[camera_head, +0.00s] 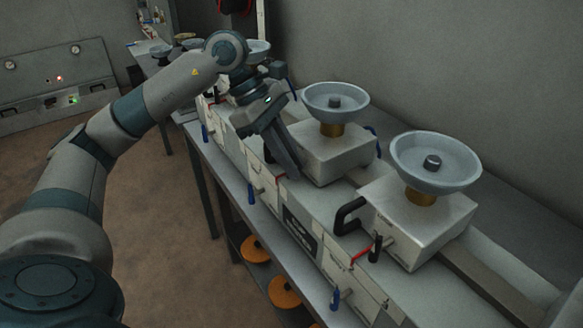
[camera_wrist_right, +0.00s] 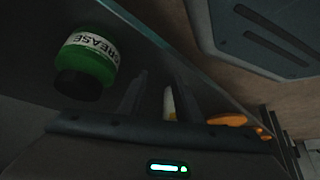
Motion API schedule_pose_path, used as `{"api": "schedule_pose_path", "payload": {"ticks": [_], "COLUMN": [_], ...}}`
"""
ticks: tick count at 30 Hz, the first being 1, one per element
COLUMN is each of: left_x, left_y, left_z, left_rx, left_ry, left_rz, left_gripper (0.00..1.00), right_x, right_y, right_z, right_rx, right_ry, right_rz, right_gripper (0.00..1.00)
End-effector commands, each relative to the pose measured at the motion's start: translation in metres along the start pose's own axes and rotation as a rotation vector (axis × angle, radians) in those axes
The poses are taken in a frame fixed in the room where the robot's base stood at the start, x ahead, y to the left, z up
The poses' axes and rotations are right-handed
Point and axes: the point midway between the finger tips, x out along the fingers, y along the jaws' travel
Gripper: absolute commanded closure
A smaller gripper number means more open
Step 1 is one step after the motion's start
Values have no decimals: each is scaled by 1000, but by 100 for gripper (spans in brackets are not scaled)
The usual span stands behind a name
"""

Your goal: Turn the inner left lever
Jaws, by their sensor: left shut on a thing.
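My left gripper (camera_head: 292,172) reaches down in the head view to the front of the left white box (camera_head: 332,152), which carries a bowl. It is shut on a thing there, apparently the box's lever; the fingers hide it. My right gripper (camera_wrist_right: 158,95) shows only in the right wrist view. Its two dark fingers stand apart with nothing visibly held between them.
Grey bowls (camera_head: 436,160) top the boxes. Blue levers (camera_head: 251,192) stick out along the bench front. Orange discs (camera_head: 284,291) lie on the shelf below. A green grease can (camera_wrist_right: 88,62) is near my right gripper. The floor (camera_head: 150,220) left of the bench is clear.

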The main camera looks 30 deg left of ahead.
Motion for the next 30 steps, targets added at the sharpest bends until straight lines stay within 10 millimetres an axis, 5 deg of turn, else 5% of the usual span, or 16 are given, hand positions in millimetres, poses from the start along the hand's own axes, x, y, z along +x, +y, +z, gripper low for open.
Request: {"api": "schedule_pose_path", "payload": {"ticks": [17,18,30], "left_x": [-1,-1,-3], "left_y": [1,1,1], "left_z": [0,0,-1], "left_rx": [-12,-12,-12], "left_ry": [-34,-34,-32], "left_rz": [-16,-16,-17], "left_gripper": [100,79,79], "right_x": [1,1,2], "right_y": [5,5,5], "right_z": [7,7,7], "right_rx": [3,3,3], "right_ry": [-39,-39,-39], "right_rz": [6,6,6], "right_gripper": [69,69,69]}}
